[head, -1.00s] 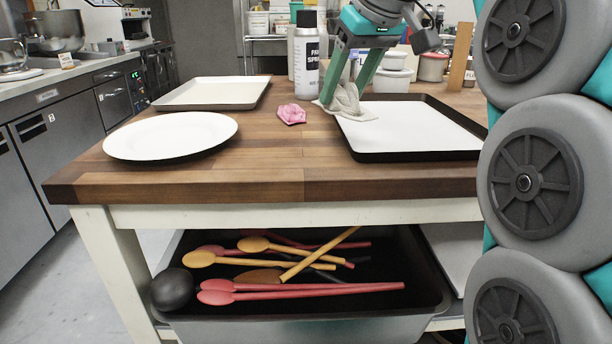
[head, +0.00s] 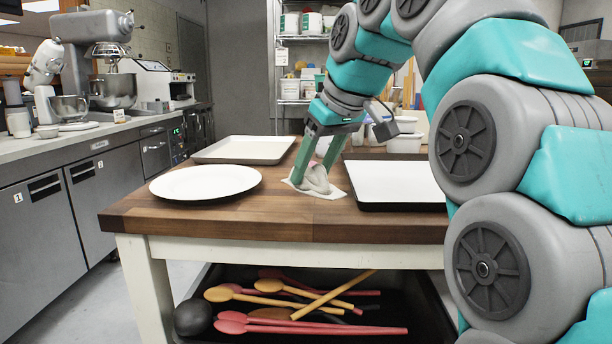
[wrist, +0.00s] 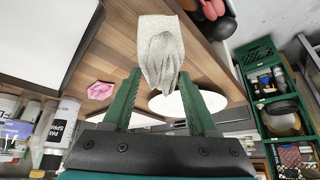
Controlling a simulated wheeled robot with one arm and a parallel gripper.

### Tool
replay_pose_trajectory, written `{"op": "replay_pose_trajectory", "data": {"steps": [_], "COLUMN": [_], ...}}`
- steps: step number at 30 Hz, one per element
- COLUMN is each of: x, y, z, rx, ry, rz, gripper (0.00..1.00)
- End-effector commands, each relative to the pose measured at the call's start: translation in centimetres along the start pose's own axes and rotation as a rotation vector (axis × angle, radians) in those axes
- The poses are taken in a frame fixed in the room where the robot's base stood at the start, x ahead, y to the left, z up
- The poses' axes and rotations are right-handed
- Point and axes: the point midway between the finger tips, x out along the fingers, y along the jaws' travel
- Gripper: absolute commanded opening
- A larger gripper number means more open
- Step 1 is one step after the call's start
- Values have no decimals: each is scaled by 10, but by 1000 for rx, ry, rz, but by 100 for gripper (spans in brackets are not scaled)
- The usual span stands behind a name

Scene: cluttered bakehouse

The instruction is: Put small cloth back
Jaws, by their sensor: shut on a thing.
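The small cloth (head: 317,182) is pale grey and crumpled, with a flat edge spread out below the fingers. My gripper (head: 309,171) is shut on its bunched middle. In the head view the cloth is at the table top, between the white plate and the right tray; I cannot tell whether it rests on the wood or hangs just above it. In the wrist view the cloth (wrist: 161,50) shows beyond and between my fingertips (wrist: 160,72), clear of the right tray. A crumpled pink thing (wrist: 100,90) lies on the wood; in the head view it is hidden.
The white plate (head: 205,182) lies left of the cloth. A white-lined tray (head: 243,149) is behind it, and another tray (head: 400,181) is on the right. A spray can (wrist: 62,122) stands on the table. A bin of spoons (head: 300,341) is below. Green crates (wrist: 257,55) show at right.

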Motion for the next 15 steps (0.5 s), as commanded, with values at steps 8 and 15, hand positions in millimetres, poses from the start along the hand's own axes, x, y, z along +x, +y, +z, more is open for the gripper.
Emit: {"op": "replay_pose_trajectory", "data": {"steps": [8,15], "x": [23,36], "y": [21,32], "z": [-33,-50], "rx": [1,1], "ry": [-1,-2], "rz": [-1,-1], "gripper": [0,0]}}
